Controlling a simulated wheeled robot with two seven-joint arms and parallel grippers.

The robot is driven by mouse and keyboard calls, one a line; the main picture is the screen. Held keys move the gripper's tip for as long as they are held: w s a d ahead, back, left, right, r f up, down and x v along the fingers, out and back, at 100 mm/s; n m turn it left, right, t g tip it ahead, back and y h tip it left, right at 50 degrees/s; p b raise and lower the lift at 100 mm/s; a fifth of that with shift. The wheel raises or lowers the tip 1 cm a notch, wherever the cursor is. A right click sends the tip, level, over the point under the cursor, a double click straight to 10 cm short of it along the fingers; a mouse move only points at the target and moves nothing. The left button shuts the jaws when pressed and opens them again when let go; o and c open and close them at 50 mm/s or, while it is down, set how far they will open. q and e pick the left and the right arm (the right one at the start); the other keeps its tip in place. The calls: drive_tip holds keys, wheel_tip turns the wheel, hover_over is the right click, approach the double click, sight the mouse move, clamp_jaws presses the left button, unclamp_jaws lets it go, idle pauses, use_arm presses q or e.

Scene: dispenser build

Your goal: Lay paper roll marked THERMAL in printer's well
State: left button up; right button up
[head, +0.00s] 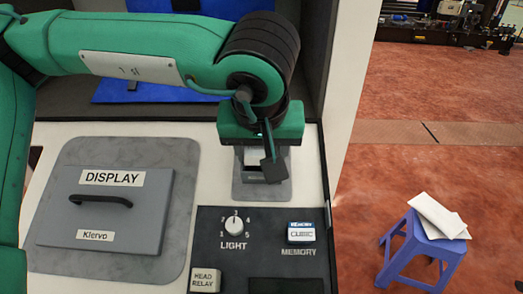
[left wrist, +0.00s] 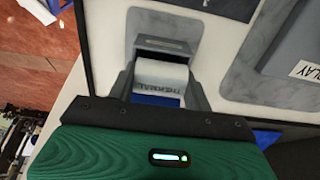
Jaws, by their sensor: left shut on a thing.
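My left gripper (head: 264,160) points down over the printer at the right of the white panel. It is shut on the white paper roll (left wrist: 162,72), whose THERMAL lettering shows in the left wrist view between the fingers. In the head view only a small white part of the roll (head: 256,155) shows under the green gripper body. The printer's grey plate (head: 282,192) lies below and around it. The roll is at the printer's well, but the gripper hides the well, and I cannot tell whether the roll touches its bottom. My right gripper is not in view.
A grey DISPLAY cover (head: 117,215) with a black handle lies left of the printer. A dark panel (head: 267,215) with a LIGHT knob (head: 235,226) and a MEMORY block (head: 301,232) is in front. A blue stool (head: 412,248) with white sheets (head: 440,215) stands at right.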

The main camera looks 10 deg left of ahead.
use_arm(q)
drive_tip(key=shift+s+f, duration=0.15)
drive_tip(key=shift+f, duration=0.2)
drive_tip(key=o, duration=1)
drive_tip(key=shift+f, duration=0.15)
drive_tip(key=shift+s, duration=0.1)
drive_tip(key=shift+o, duration=0.9)
drive_tip(key=shift+w+r+p, duration=0.2)
drive_tip(key=shift+r+p, duration=0.05)
drive_tip(key=shift+r, duration=0.4)
drive_tip(key=shift+w+r+p, duration=0.15)
drive_tip(key=shift+r+p, duration=0.1)
drive_tip(key=shift+r, duration=0.35)
drive_tip(key=shift+w+p+v, duration=0.25)
drive_tip(key=shift+p+v, duration=0.2)
drive_tip(key=shift+v, duration=0.8)
drive_tip(key=shift+w+r+p, duration=0.2)
drive_tip(key=shift+r+p, duration=0.25)
drive_tip(key=shift+r, duration=0.6)
drive_tip(key=shift+s+r, duration=0.1)
drive_tip(key=shift+r, duration=0.25)
